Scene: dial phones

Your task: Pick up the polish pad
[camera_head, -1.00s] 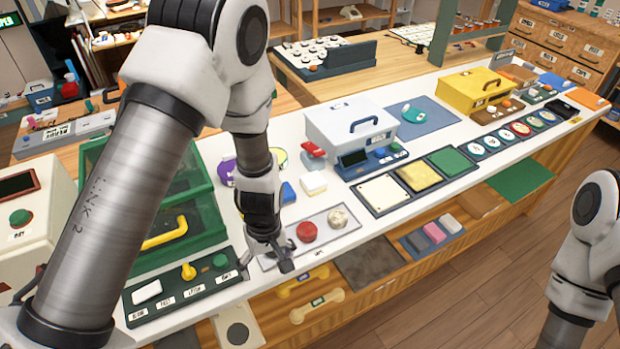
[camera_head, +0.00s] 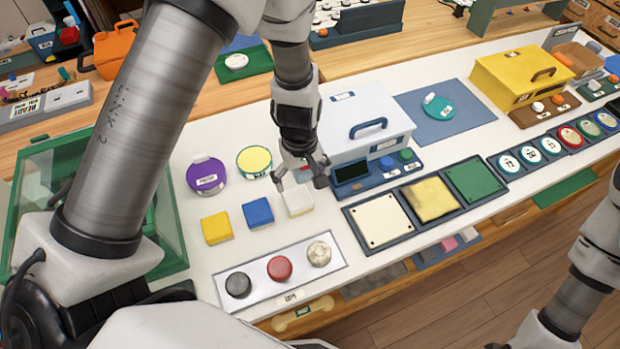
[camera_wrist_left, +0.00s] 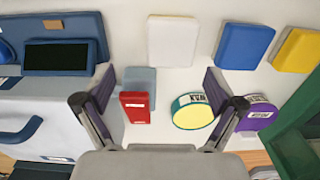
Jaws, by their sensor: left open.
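Three small block pads lie in a row on the white counter: a yellow pad (camera_head: 217,229), a blue pad (camera_head: 258,212) and a white pad (camera_head: 298,203). The white pad (camera_wrist_left: 172,41), blue pad (camera_wrist_left: 245,46) and yellow pad (camera_wrist_left: 298,50) lie beyond the tips there. My right gripper is out of view.
A red labelled block (camera_wrist_left: 135,106), a yellow-topped tin (camera_head: 254,162) and a purple tin (camera_head: 207,174) are close by. A white-lidded box (camera_head: 365,130) stands right of the gripper. A tray (camera_head: 240,302) with three round knobs lies in front.

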